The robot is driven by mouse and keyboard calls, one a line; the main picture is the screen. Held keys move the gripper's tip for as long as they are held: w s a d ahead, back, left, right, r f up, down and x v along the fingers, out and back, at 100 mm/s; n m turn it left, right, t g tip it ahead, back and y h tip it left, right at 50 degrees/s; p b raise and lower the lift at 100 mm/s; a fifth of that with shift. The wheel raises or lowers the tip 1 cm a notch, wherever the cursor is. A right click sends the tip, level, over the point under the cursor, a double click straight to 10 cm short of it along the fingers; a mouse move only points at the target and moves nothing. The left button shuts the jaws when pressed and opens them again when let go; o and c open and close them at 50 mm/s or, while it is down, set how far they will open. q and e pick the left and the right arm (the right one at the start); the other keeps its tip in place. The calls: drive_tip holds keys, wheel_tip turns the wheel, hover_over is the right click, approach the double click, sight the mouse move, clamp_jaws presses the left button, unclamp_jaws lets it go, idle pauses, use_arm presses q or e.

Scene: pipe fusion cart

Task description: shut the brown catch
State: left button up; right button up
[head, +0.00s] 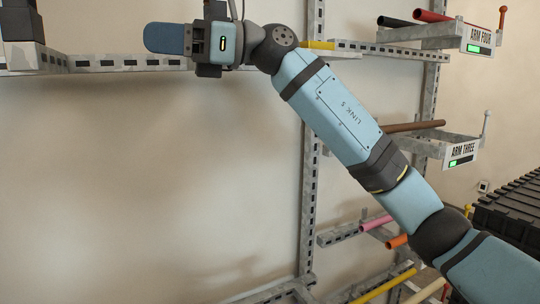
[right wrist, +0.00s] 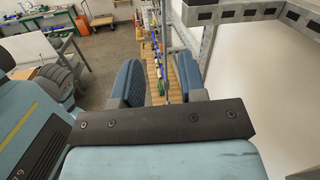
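I cannot make out a catch that is clearly brown. An upright reddish lever (head: 502,17) stands at the end of arm four, and a pale lever (head: 486,122) stands at the end of arm three. Both are far right of the gripper. My left gripper is not in view.
Arm three bears a brown pipe (head: 412,126); arm four bears a red pipe (head: 432,15). Lower arms hold pink, orange and yellow pipes. A slotted grey upright (head: 308,205) stands behind my right arm. A black ribbed case (head: 515,212) is at right.

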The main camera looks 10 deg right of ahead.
drive_tip(key=w+d+f+n+t+h, duration=0.3)
drive_tip(key=d+f+n+t, duration=0.5)
drive_tip(key=n, duration=0.9)
drive_tip(key=w+d+f+n+t+h, duration=0.3)
drive_tip(key=d+f+n+t, duration=0.5)
drive_tip(key=f+n+t, duration=0.7)
drive_tip(key=w+n+t, duration=0.1)
drive_tip(key=n+t, duration=0.2)
drive_tip(key=shift+w+f+h, duration=0.15)
drive_tip(key=shift+w+h, duration=0.1)
drive_tip(key=shift+h, duration=0.15)
drive_tip(key=shift+d, duration=0.1)
drive_tip(key=shift+c, duration=0.6)
drive_tip(key=shift+f, duration=0.1)
